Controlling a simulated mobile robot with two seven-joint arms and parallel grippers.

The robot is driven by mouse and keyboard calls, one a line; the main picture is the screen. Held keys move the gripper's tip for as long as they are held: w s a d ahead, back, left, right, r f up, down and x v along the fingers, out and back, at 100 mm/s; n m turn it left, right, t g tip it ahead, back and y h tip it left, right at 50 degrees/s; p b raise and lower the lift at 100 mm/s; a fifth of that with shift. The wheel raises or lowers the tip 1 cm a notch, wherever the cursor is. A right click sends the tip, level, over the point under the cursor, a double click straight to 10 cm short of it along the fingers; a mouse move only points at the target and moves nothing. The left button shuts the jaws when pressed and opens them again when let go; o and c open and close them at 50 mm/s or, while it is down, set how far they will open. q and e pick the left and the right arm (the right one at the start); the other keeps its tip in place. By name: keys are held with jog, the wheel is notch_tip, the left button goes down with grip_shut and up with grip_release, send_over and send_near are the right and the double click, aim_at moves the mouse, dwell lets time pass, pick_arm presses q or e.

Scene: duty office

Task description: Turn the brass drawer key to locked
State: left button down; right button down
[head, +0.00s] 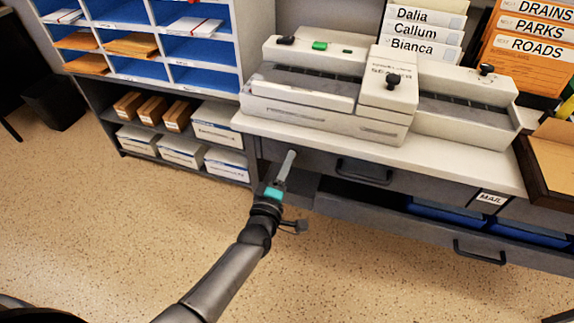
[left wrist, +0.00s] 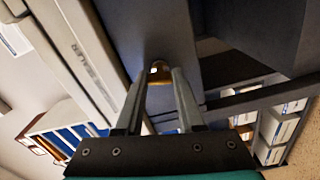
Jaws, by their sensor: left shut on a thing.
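My left gripper (head: 289,157) reaches up to the dark front of the counter, left of the upper drawer (head: 335,160). In the left wrist view the brass key (left wrist: 158,72) shows as a small golden piece between the tips of my left gripper (left wrist: 158,78), against the dark drawer front. The fingers are shut on it. How far the key is turned cannot be made out. In the head view the key is hidden by the gripper. My right gripper is in neither view.
A lower drawer (head: 465,240) stands open, with blue trays (head: 440,211) inside. A pale machine (head: 330,100) stands on the white counter (head: 460,172). A shelf (head: 112,128) with boxes and a blue pigeonhole unit (head: 180,48) are to the left. The speckled floor in front is clear.

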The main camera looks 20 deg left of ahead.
pick_arm(q)
jog(key=shift+n, duration=1.3)
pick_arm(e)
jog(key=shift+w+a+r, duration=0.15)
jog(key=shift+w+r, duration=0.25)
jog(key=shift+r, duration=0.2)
pick_arm(q)
jog(key=c, duration=0.5)
grip_release()
jog(key=shift+s, duration=0.15)
jog(key=s+p, duration=0.1)
jog(key=s, duration=0.4)
jog(key=s+p, duration=0.1)
jog(key=s, duration=0.4)
jog(key=s+p, duration=0.1)
jog(key=s, duration=0.4)
jog(key=shift+a, duration=0.25)
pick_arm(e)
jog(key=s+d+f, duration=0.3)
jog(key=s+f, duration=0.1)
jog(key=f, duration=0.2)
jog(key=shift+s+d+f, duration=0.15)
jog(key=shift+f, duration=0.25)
